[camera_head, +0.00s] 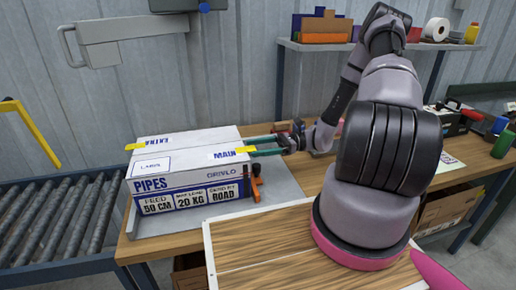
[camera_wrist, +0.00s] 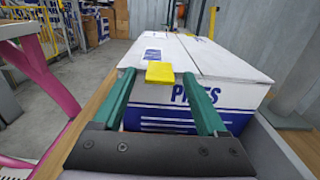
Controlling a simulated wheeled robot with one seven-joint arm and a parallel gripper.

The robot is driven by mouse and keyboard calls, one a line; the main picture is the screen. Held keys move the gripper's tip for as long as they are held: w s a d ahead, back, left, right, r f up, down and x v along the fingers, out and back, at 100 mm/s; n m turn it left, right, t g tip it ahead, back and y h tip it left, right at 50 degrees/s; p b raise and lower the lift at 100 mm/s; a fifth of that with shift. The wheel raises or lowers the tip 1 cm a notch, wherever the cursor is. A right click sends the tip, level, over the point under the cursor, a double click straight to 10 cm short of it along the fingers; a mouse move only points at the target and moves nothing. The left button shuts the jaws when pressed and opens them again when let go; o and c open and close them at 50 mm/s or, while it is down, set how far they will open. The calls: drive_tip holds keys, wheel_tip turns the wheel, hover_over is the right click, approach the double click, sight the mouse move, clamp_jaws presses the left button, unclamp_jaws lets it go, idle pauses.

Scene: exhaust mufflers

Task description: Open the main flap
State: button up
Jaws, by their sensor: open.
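The white and blue carton (camera_head: 160,188) marked PIPES stands on a grey tray at the left of the bench. Its main flap (camera_head: 195,160), lettered MAIN, lies flat and closed; it also shows in the wrist view (camera_wrist: 180,52). A yellow tab (camera_wrist: 160,73) sits at that flap's right end in the head view. My gripper (camera_head: 249,147) reaches in level from the right. In the wrist view its green fingers (camera_wrist: 158,78) are open, one on each side of the yellow tab. I cannot tell whether they touch it.
The other flap, lettered EXTRA (camera_head: 168,139), is also closed, with a yellow tab (camera_head: 136,146) at its left end. An orange and black clamp (camera_head: 256,181) stands at the carton's right front corner. A roller conveyor (camera_head: 60,225) lies left. A shelf (camera_head: 370,46) hangs behind.

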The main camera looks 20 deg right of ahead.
clamp_jaws()
idle(1.3)
